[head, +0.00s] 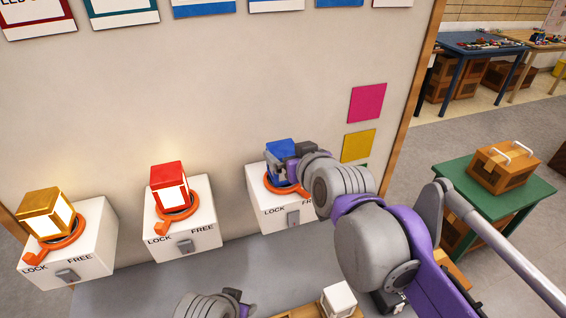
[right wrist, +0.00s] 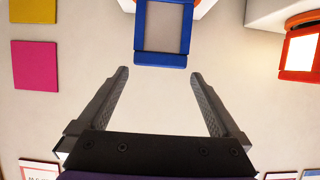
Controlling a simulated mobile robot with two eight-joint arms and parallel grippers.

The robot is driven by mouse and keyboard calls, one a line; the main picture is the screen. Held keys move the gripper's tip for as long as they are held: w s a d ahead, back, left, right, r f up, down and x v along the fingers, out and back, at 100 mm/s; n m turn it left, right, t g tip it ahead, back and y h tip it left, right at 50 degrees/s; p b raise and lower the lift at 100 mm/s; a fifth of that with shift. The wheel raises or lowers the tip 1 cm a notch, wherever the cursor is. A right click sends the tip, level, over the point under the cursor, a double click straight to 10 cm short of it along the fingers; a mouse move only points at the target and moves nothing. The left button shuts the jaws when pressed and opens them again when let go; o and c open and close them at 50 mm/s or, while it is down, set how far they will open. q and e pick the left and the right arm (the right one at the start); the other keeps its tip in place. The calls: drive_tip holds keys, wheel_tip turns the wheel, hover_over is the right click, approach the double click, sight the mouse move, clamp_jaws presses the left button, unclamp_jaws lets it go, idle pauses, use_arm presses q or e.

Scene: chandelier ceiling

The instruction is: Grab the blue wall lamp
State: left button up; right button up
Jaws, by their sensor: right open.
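The blue wall lamp (head: 280,147) sits in an orange ring on a white wall box (head: 258,208) marked LOCK and FREE. My right gripper (head: 292,158) is beside it and hides part of the lamp. In the right wrist view the lamp's blue frame (right wrist: 160,58) with a grey, unlit-looking panel is at the top. There my right gripper (right wrist: 161,76) is open and empty, its two fingers spread with the lamp beyond the tips. My left gripper (head: 238,303) shows only partly at the bottom edge of the head view; its jaws are unclear.
A lit red lamp (head: 167,174) and a lit yellow lamp (head: 43,204) sit on similar boxes to the left. A white lamp-like object (head: 338,300) is at the bottom. A green table (head: 452,172) with a wooden crate (head: 502,168) stands at right.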

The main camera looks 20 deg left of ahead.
sight(285, 150)
drive_tip(key=x, duration=0.5)
drive_tip(key=shift+w+f, duration=0.15)
drive_tip(key=shift+f, duration=0.2)
drive_tip(key=shift+c, duration=0.9)
drive_tip(key=shift+r, duration=0.1)
drive_tip(key=c, duration=1.3)
